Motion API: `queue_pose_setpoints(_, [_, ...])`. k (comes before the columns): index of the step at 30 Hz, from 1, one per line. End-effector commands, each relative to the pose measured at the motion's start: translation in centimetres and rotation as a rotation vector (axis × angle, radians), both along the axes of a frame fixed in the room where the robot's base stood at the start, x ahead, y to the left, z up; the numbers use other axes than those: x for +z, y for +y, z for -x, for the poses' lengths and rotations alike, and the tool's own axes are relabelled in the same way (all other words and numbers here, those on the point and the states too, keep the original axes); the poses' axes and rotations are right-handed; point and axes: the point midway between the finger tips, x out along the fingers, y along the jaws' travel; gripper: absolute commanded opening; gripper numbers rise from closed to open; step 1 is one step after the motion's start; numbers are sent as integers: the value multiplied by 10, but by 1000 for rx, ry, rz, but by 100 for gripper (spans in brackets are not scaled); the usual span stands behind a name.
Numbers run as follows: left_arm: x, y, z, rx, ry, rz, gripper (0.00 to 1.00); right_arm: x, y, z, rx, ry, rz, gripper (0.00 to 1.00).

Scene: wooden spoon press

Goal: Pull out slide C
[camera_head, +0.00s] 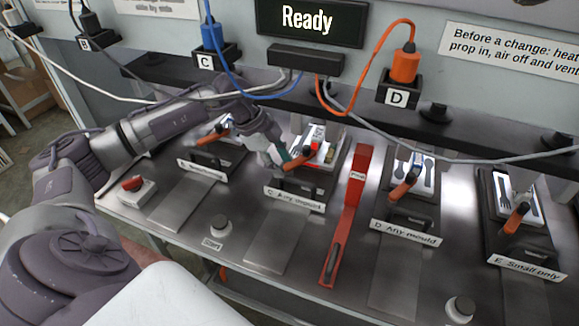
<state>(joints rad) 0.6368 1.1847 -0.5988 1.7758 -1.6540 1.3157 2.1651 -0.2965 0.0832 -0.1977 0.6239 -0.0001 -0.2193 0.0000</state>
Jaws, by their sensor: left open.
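Slide C (293,197) sits at the middle-left of the press bench, with its white label on the front edge. A black handle (298,185) stands just behind the label. My left gripper (280,158) is open over the left rear side of slide C, close to the orange clamp handle. My arm and gripper hide part of that side; I cannot tell whether a finger touches the clamp. My right gripper is not in view.
A red lever bar (347,215) lies right of slide C. Slide D (405,233) and slide E (526,262) are further right. Another slide (202,169) is left, partly behind my arm. Blue, orange and white cables hang above. The metal track (276,238) before slide C is clear.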

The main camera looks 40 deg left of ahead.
Motion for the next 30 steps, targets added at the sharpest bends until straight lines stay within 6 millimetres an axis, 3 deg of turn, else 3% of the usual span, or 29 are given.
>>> queue_pose_setpoints(9, [-39,-16,-13,1,2,1,41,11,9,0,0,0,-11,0])
queue_pose_setpoints(20, [-46,-18,-15,1,1,-1,41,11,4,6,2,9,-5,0])
queue_pose_setpoints(21, [-46,-18,-15,1,1,-1,40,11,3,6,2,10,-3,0])
queue_pose_setpoints(28, [-46,-18,-15,1,1,-1,1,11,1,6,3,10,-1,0])
queue_pose_setpoints(30, [-46,-18,-15,1,1,-1,0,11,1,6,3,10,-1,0])
